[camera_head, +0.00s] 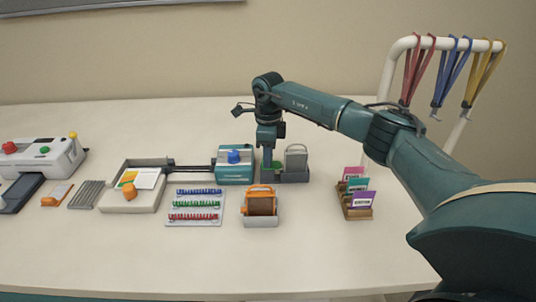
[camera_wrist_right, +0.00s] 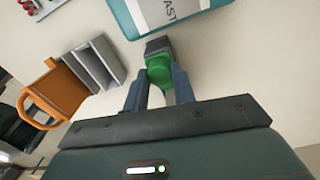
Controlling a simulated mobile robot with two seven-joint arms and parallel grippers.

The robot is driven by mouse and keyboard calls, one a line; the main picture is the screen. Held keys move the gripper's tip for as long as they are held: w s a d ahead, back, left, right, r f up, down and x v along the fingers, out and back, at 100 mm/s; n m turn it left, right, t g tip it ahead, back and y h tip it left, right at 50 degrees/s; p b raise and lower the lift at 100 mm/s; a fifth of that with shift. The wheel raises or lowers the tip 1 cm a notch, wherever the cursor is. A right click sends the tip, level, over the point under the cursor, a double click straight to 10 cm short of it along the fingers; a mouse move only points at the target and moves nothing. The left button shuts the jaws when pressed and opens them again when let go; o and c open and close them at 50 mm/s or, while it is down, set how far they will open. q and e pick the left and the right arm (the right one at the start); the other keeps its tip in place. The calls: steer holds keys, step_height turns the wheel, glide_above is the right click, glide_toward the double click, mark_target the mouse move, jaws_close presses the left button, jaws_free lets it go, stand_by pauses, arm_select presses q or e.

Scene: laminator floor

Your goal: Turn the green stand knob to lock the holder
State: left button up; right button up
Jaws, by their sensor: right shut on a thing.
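The green stand knob (camera_head: 276,164) is at the left end of a low grey stand (camera_head: 291,178), mostly hidden by my right gripper in the head view. The right wrist view shows the round green knob (camera_wrist_right: 173,70) between the two fingers of my right gripper (camera_wrist_right: 160,84), which is shut on it. In the head view my right gripper (camera_head: 268,153) points straight down over the knob. A grey upright holder (camera_head: 296,158) stands at the right of the same stand. The knob's turn angle cannot be read. My left gripper is not in view.
A teal machine with a blue knob (camera_head: 234,157) stands close left of the stand. An orange-framed item (camera_head: 262,203) stands in front of it. A wooden rack with colored cards (camera_head: 356,198) is to the right. The front table is clear.

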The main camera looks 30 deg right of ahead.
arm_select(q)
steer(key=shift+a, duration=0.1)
arm_select(e)
steer(key=o, duration=1)
arm_select(q)
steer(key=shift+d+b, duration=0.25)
steer(key=shift+b, duration=0.25)
arm_select(e)
step_height(320, 180, up, 13)
steer(key=shift+w, duration=0.15)
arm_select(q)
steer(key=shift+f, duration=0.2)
arm_select(e)
steer(key=shift+d+r, duration=0.1)
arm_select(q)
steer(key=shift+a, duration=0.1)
